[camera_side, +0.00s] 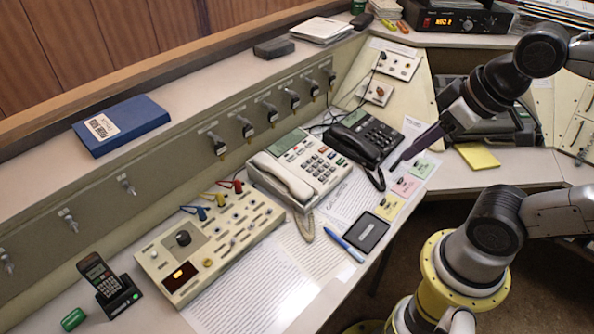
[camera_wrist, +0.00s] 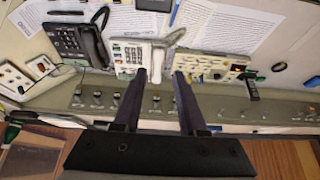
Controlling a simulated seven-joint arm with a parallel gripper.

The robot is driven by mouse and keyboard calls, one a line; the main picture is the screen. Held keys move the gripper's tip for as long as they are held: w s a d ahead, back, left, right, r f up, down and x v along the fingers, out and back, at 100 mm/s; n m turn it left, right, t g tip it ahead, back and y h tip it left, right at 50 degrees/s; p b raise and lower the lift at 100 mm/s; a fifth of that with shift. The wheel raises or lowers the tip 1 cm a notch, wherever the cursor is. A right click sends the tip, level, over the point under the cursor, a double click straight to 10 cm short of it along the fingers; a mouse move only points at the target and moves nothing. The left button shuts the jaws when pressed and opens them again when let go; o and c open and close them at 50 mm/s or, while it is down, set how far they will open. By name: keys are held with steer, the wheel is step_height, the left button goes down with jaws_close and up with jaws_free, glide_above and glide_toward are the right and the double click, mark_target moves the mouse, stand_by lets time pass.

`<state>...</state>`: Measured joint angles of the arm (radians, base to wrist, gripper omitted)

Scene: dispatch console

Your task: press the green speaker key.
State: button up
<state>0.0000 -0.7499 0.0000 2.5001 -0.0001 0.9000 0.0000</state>
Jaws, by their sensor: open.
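The white desk phone (camera_side: 300,168) stands mid-desk with its handset at the left, a green display and a keypad. A small green key (camera_side: 341,161) shows at its right edge; its label is too small to read. In the wrist view the white phone (camera_wrist: 131,56) lies just left of and beyond my fingertips, and I cannot make out the green key there. My gripper (camera_wrist: 160,74) is open and empty, its dark fingers apart. In the side view my gripper (camera_side: 394,166) is to the right of the phones, above the sticky notes, apart from the white phone.
A black phone (camera_side: 363,137) stands close beside the white one. A beige panel (camera_side: 210,243) with a knob and plugs is at the left. A cordless phone (camera_side: 104,282) and a green block (camera_side: 73,319) are further left. A black pad (camera_side: 366,231) and blue pen (camera_side: 344,248) lie in front.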

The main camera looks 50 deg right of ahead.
jaws_close()
stand_by(1.4)
